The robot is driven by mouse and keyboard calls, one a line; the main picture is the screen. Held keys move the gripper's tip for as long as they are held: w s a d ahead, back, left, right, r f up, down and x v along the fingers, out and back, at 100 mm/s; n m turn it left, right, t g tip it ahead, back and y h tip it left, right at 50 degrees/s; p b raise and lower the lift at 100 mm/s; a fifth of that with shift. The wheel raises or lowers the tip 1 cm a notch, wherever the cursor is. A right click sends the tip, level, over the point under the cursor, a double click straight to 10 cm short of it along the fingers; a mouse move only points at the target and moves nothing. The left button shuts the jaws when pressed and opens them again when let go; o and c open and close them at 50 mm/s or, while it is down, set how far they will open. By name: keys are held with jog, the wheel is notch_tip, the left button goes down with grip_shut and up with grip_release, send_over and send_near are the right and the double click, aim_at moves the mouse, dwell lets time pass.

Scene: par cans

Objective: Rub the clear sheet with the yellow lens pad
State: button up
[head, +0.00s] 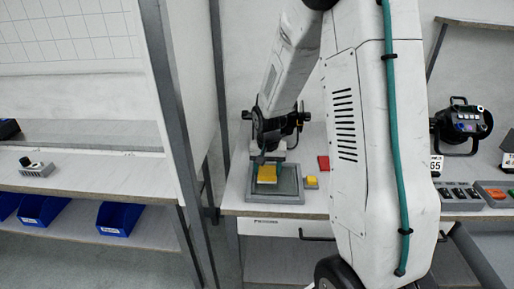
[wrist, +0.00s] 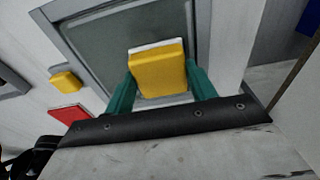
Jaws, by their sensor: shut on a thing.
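The yellow lens pad (wrist: 158,70) has a white layer along its far edge in the wrist view. My gripper (wrist: 160,88) is shut on it, with one green finger at each side. In the head view the pad (head: 267,174) is over the grey-framed tray (head: 275,198), low at its middle. The clear sheet (wrist: 100,45) looks like a dark greenish pane inside the frame. I cannot tell whether the pad touches the sheet. My gripper (head: 266,170) is partly hidden by my own wrist in the head view.
A small yellow block (head: 311,182) on a grey base and a red block (head: 323,163) lie right of the tray. A black par can (head: 462,126) stands further right. Blue bins (head: 118,219) sit on the left shelf. A grey post (head: 180,110) stands left of the bench.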

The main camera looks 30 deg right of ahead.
jog(key=shift+w+a, duration=0.45)
jog(key=shift+a, duration=0.25)
jog(key=shift+r, duration=4.1)
jog(key=shift+d, duration=0.1)
